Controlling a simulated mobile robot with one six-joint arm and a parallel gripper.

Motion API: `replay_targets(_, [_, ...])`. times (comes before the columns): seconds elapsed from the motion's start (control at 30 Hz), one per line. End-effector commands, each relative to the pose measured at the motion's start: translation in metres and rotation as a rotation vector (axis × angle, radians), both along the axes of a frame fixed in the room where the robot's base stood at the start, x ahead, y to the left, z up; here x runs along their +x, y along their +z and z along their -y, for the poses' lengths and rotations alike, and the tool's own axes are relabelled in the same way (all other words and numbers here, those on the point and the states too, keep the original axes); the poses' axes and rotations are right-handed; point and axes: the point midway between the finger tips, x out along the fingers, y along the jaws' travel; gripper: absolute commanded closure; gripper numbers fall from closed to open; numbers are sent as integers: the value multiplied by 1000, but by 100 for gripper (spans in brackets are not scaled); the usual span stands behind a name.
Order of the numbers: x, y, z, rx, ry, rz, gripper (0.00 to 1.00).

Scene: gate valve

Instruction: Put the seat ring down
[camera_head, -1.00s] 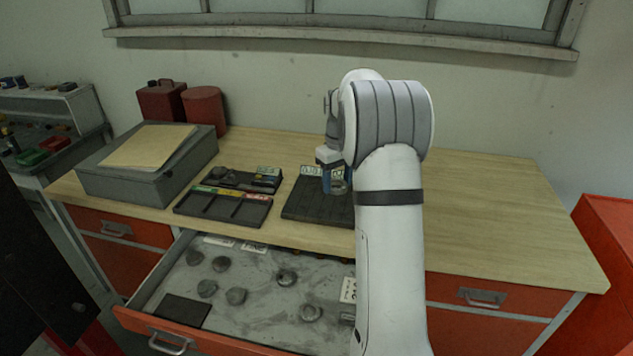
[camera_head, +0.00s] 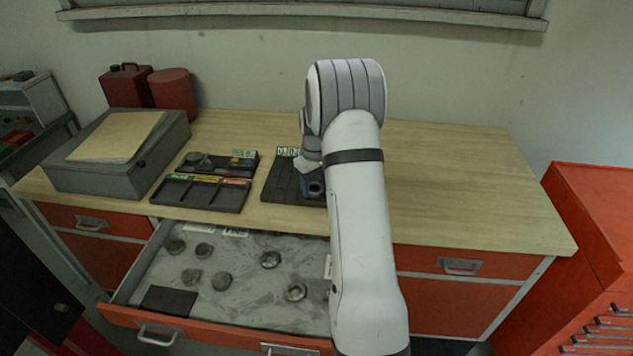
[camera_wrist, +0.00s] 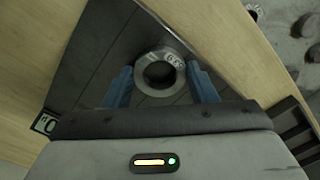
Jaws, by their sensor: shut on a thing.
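The seat ring (camera_wrist: 177,61) is a grey metal ring with markings on its face. In the wrist view it lies between the two blue fingers of my gripper (camera_wrist: 161,85), which are shut on it. Behind it is a dark grooved tray (camera_wrist: 105,45) on the bench top. In the head view my gripper (camera_head: 313,188) is over the right part of this dark tray (camera_head: 278,183). The ring is too small and covered to make out there. I cannot tell whether the ring touches the tray.
An open drawer (camera_head: 245,290) below the bench holds several round metal parts. A sectioned tray with coloured labels (camera_head: 200,195) lies left of the dark tray. A grey box (camera_head: 115,165) and red cans (camera_head: 172,95) stand at the left. The bench's right side (camera_head: 460,190) is clear.

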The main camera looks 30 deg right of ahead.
Motion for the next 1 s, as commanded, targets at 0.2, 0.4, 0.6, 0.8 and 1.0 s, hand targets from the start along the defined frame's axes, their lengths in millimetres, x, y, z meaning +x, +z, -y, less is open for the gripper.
replay_targets(0.2, [0,-2,0,-1,1,1,76])
replay_targets(0.4, [0,-3,0,0,1,1,37])
replay_targets(0.6, [0,-2,-1,0,1,1,27])
replay_targets(0.8, [0,0,-1,-1,1,1,27])
replay_targets(1.0, [2,23,-1,-2,2,6,27])
